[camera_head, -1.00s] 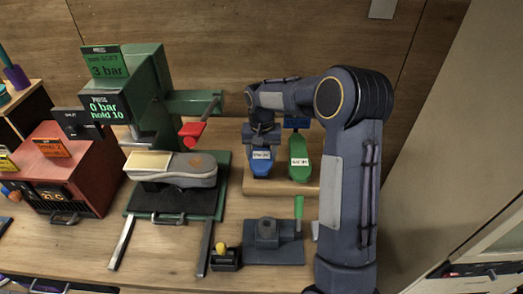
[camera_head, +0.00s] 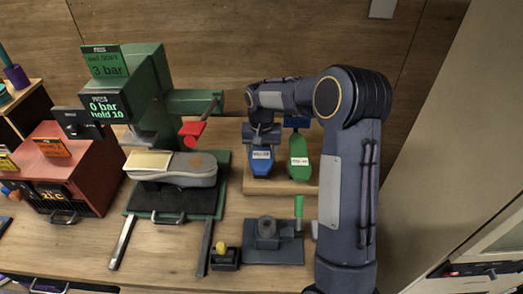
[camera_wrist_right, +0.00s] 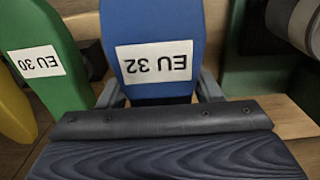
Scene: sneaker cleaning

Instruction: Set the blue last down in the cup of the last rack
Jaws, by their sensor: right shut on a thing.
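The blue last (camera_head: 261,163) stands upright at the wooden last rack (camera_head: 290,188), left of a green last (camera_head: 299,163). My right gripper (camera_head: 262,143) comes from above and is shut on the blue last's upper part. In the right wrist view the blue last (camera_wrist_right: 158,38) bears an EU 32 label and sits between the fingers of my right gripper (camera_wrist_right: 160,92). The cup under it is hidden, so I cannot tell whether the last touches it. My left gripper is not in view.
The green last (camera_wrist_right: 45,60), labelled EU 30, stands close beside the blue one, with a yellow last (camera_wrist_right: 14,110) beyond. A green press (camera_head: 150,90) with a grey shoe (camera_head: 185,170) stands left. A grey fixture (camera_head: 273,250) lies in front of the rack.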

